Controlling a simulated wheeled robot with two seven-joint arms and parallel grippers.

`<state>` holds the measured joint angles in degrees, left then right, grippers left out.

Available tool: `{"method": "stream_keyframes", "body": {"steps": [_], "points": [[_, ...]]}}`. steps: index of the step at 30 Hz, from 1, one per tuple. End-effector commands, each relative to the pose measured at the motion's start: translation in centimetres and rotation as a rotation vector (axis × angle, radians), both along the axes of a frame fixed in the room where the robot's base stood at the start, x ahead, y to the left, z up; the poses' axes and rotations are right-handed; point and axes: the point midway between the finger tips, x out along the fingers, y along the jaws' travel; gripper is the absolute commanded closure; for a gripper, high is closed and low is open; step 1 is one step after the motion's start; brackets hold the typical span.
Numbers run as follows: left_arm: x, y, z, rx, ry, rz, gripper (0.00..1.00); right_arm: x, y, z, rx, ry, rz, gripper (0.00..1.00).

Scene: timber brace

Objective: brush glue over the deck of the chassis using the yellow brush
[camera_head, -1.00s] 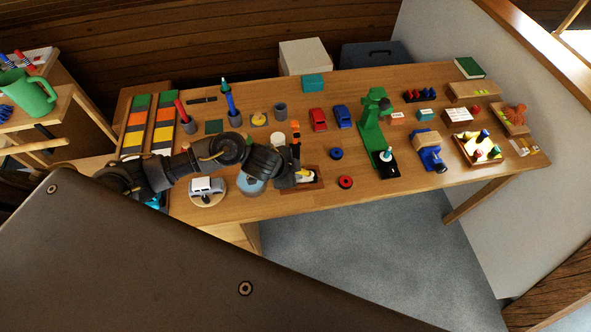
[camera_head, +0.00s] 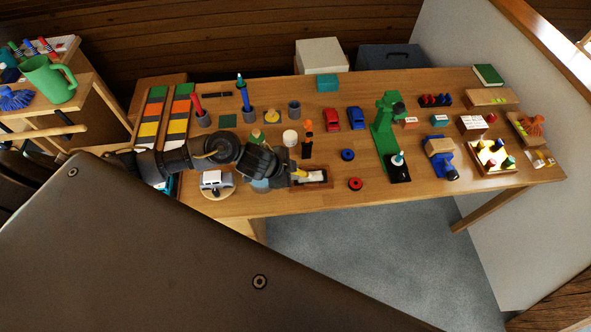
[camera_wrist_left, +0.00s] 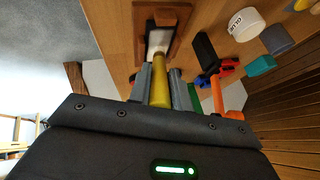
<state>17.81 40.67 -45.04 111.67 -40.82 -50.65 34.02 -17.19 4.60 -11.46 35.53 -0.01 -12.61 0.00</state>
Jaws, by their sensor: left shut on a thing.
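My left gripper (camera_head: 285,173) is shut on the yellow brush (camera_wrist_left: 159,82), holding it between its fingers in the left wrist view. In the head view a bit of the yellow brush (camera_head: 300,173) shows past the fingers. The brush's far end points at the pale deck of the chassis (camera_wrist_left: 159,41), which sits in a brown wooden holder (camera_wrist_left: 178,45). The bristles overlap the deck; I cannot tell whether they touch. In the head view the holder (camera_head: 325,184) is partly hidden by my gripper. My right gripper is not in view.
The white glue pot (camera_wrist_left: 246,24) stands behind the holder, near an orange-handled tool (camera_head: 309,126). Red (camera_head: 355,184) and blue (camera_head: 348,155) rings lie to the right. A green press (camera_head: 383,130) stands beyond.

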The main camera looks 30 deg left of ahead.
Motion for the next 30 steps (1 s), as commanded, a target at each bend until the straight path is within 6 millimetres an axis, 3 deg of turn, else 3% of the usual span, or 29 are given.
{"method": "stream_keyframes", "body": {"steps": [16,22,30], "points": [[-2.1,3.3,-0.1,0.001,0.0,0.0,1.0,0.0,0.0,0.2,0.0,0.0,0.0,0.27],[-1.9,3.1,-0.1,-0.001,0.0,0.0,1.0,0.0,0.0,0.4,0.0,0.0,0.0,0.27],[-0.6,1.0,-0.1,-0.002,0.0,0.001,1.0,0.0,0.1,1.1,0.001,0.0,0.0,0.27]]}}
